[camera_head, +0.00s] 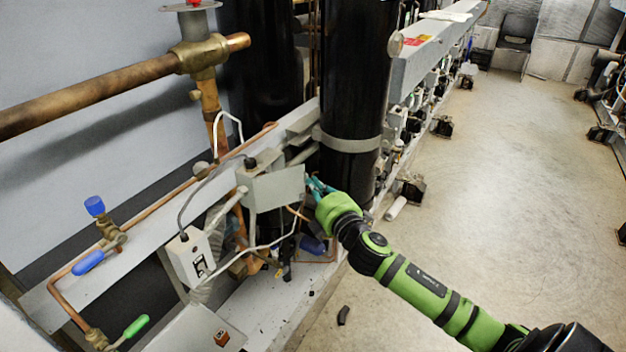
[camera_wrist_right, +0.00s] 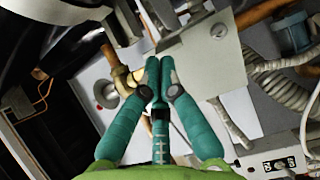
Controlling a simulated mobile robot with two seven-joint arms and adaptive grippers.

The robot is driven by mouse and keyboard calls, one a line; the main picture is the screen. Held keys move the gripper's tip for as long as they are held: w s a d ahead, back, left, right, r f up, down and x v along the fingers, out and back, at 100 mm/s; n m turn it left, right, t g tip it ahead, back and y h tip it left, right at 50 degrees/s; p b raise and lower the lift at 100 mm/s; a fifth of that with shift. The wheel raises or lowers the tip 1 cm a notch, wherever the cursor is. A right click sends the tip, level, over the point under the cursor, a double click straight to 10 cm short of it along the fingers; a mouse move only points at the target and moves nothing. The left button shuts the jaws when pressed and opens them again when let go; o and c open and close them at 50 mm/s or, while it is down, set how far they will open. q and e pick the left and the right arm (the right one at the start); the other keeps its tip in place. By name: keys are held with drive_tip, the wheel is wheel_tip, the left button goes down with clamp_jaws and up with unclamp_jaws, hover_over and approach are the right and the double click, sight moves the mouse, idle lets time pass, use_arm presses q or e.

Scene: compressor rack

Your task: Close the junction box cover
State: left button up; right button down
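The junction box cover (camera_head: 272,188) is a grey flat plate in the middle of the head view, standing at an angle in front of the pipes. In the wrist view a grey plate (camera_wrist_right: 205,62), which looks like this cover, lies just beyond and to the right of the fingertips. My right gripper (camera_head: 314,186) is at the right edge of the cover in the head view. In the wrist view its teal fingers (camera_wrist_right: 159,64) come together at the tips, with nothing clearly held between them. Whether the tips touch the plate is unclear. My left gripper is out of view.
A thick black cylinder (camera_head: 352,90) stands just behind my right gripper. A white switch box (camera_head: 189,257) with cables is at lower left of the cover. Copper pipes and blue-handled valves (camera_head: 90,262) are further left.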

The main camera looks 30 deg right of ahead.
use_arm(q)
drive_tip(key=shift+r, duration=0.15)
use_arm(e)
drive_tip(key=shift+w, duration=0.65)
drive_tip(key=shift+d, duration=0.15)
